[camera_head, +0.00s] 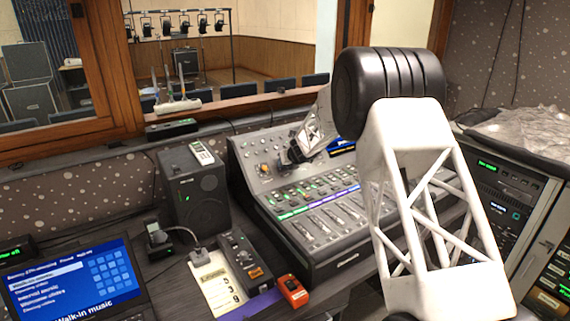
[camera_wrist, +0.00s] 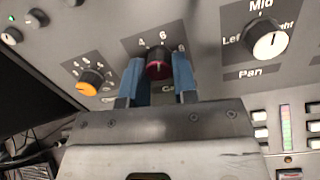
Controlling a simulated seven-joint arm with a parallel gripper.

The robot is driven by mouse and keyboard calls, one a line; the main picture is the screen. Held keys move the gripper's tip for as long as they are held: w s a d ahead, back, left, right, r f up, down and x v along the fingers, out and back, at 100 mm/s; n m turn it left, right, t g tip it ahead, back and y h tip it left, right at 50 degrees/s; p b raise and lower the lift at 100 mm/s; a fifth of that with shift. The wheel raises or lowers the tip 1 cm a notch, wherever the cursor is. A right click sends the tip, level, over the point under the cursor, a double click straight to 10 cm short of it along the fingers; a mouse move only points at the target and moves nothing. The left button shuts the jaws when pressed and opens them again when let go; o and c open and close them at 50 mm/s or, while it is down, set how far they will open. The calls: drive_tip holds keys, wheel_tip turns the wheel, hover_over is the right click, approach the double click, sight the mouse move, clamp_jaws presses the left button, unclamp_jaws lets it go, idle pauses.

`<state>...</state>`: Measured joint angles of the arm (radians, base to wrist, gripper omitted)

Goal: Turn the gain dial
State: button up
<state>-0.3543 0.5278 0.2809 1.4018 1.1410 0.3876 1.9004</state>
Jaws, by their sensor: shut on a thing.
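The gain dial (camera_wrist: 158,67) is a dark knob with a red rim on the console's grey upper panel, in the wrist view. Figures are printed above it, and a partly hidden label starting "Ga" lies below. My gripper (camera_wrist: 158,75) is shut on it, with one blue finger on each side. The dial's pointer is hard to make out. In the head view my gripper (camera_head: 296,150) is at the mixing console's (camera_head: 290,243) upper panel, and my wrist hides the dial there.
An orange knob (camera_wrist: 90,84) is close on the left, and a white pan knob (camera_wrist: 268,40) is to the upper right. Lit buttons are below right. In the head view a speaker (camera_head: 194,190) stands left of the console, with a laptop (camera_head: 72,280) further left.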

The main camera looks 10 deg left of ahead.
idle(0.4)
drive_tip(key=o, duration=0.9)
drive_tip(key=shift+v, duration=3.85)
drive_tip(key=shift+s, duration=0.1)
